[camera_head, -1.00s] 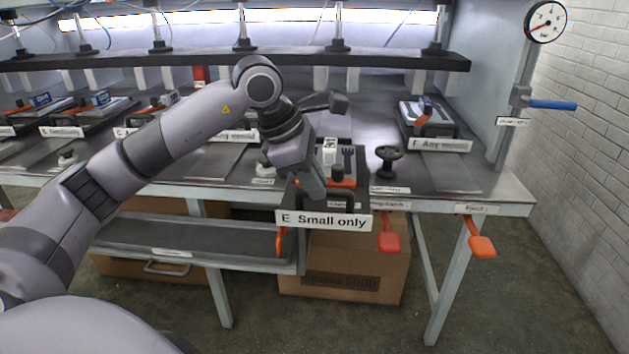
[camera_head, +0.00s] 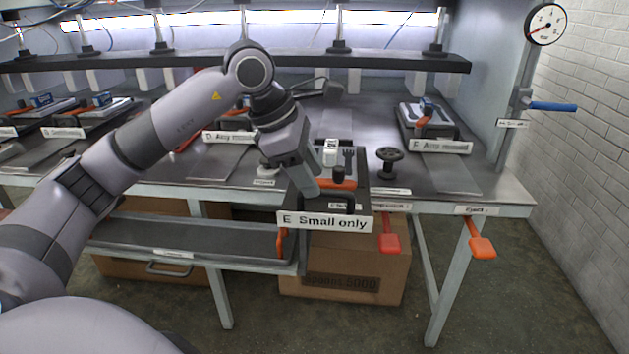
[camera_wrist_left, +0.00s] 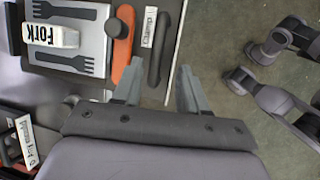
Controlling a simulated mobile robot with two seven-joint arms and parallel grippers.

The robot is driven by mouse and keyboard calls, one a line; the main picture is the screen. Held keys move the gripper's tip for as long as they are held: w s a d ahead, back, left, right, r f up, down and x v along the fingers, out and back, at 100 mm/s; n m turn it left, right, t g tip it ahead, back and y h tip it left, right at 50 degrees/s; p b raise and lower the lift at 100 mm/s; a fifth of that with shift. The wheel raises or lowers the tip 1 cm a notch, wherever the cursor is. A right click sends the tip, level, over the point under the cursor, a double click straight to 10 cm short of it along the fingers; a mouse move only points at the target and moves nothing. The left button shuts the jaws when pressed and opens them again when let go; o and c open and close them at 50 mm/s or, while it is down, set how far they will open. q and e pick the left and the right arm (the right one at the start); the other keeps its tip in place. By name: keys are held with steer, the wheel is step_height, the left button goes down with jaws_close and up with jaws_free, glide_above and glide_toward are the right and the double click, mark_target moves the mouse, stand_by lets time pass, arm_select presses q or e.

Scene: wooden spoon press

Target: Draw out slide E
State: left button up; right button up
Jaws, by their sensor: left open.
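Slide E (camera_head: 324,222) carries the "E Small only" plate and juts past the bench's front edge. On it are a black bar handle (camera_wrist_left: 160,50), an orange clamp lever (camera_wrist_left: 126,48) with a black knob, and a white "FORK" block (camera_wrist_left: 52,36) beside dark fork shapes. My left gripper (camera_head: 308,190) hangs over the slide's left front part. My right gripper does not show.
Slide F (camera_head: 440,146) sits farther back at right. A black handwheel (camera_head: 389,160) stands right of slide E. Red (camera_head: 389,243) and orange (camera_head: 482,246) pedals hang at the front. A grey trough (camera_head: 190,238) runs below the bench at left, near a cardboard box (camera_head: 345,285).

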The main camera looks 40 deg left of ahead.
arm_select(q)
steer(key=v, duration=0.4)
steer(key=shift+s+r, duration=0.15)
steer(key=shift+r, duration=0.1)
